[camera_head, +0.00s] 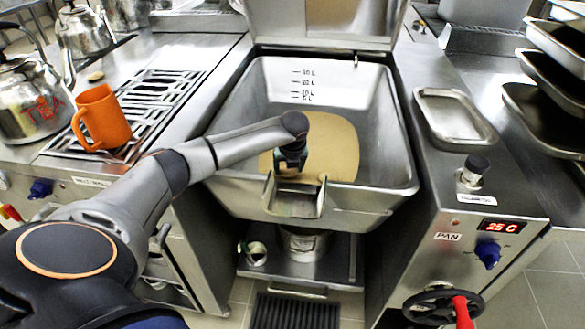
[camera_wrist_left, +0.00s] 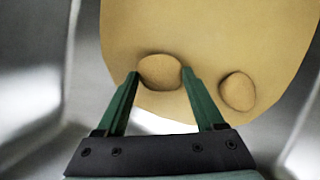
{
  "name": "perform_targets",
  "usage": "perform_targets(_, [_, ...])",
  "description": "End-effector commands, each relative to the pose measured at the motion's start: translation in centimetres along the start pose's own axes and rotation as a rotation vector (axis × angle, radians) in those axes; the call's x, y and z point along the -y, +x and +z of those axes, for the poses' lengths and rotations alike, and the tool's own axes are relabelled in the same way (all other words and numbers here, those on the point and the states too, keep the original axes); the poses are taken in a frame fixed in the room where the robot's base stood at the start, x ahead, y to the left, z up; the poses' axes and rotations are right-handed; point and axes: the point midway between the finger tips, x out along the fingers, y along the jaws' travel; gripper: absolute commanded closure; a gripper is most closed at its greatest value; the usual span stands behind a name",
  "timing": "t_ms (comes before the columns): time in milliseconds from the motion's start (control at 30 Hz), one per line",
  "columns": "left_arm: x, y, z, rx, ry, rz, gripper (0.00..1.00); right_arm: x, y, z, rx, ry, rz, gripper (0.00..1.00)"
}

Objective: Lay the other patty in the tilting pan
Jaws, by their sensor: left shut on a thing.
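The tilting pan (camera_head: 378,150) is a deep steel basin with a tan layer (camera_head: 335,140) over part of its floor. My left gripper (camera_head: 291,166) is inside the pan, low near its front lip. In the left wrist view its two green fingers (camera_wrist_left: 160,73) are shut on a round brown patty (camera_wrist_left: 160,70), over the tan layer. I cannot tell whether this patty touches the layer. A second patty (camera_wrist_left: 238,91) lies on the tan layer to the right of the fingers, apart from them. The arm hides part of the pan in the head view. My right gripper is out of view.
An orange mug (camera_head: 103,118) and a kettle (camera_head: 30,100) stand on the left, by a grate (camera_head: 160,90). A small tan thing (camera_head: 95,76) lies behind the mug. An empty steel tray (camera_head: 454,115) is right of the pan. The raised lid (camera_head: 325,22) stands behind it.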

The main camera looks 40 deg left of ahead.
Motion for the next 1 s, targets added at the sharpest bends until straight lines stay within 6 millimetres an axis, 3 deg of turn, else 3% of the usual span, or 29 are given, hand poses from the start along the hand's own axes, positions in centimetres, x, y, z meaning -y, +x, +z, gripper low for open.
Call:
perform_targets(267, [-0.1,0.1,0.0,0.0,0.0,0.0,0.84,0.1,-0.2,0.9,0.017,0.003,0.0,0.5])
perform_targets(300, [-0.1,0.1,0.0,0.0,0.0,0.0,0.28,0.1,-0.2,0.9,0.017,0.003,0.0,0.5])
perform_targets(533, [0.0,0.1,0.0,0.0,0.0,-0.001,0.02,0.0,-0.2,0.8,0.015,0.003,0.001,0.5])
perform_targets(833, [0.0,-0.2,0.0,0.0,0.001,-0.001,0.0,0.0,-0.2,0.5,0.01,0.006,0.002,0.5])
perform_targets(1000, [0.0,-2.2,0.1,0.002,0.001,-0.004,0.0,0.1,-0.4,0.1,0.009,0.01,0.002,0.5])
